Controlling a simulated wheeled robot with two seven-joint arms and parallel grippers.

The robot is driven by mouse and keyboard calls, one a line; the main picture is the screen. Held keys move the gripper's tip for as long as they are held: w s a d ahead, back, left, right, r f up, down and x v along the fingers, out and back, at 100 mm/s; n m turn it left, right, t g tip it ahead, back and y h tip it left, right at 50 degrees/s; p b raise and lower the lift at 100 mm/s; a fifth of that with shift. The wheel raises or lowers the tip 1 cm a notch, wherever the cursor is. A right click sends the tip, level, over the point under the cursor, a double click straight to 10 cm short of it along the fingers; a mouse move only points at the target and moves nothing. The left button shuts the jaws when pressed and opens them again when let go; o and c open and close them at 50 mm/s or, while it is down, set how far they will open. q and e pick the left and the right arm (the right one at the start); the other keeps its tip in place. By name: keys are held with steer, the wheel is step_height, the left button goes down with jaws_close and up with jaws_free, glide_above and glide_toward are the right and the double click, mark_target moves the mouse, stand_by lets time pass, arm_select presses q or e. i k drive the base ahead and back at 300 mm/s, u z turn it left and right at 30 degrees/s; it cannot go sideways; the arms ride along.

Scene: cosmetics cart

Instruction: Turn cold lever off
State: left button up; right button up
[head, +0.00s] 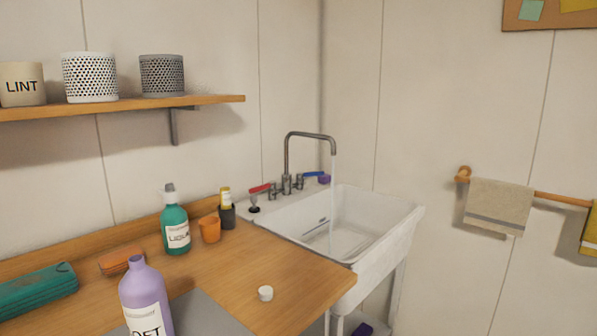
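The cold lever (314,174) is the blue-handled one on the right side of the faucet. The hot lever (260,188), with a red handle, is on the left side. The metal faucet (288,160) rises in a squared arch, and a stream of water (333,185) runs from its spout into the white sink (395,222). Neither of my grippers is in the head view.
A shelf (215,99) hangs above. A towel (498,206) hangs at right.

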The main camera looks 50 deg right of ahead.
mark_target(298, 174)
steer(key=u, duration=0.05)
steer(key=i, duration=0.15)
steer(key=z, duration=1.45)
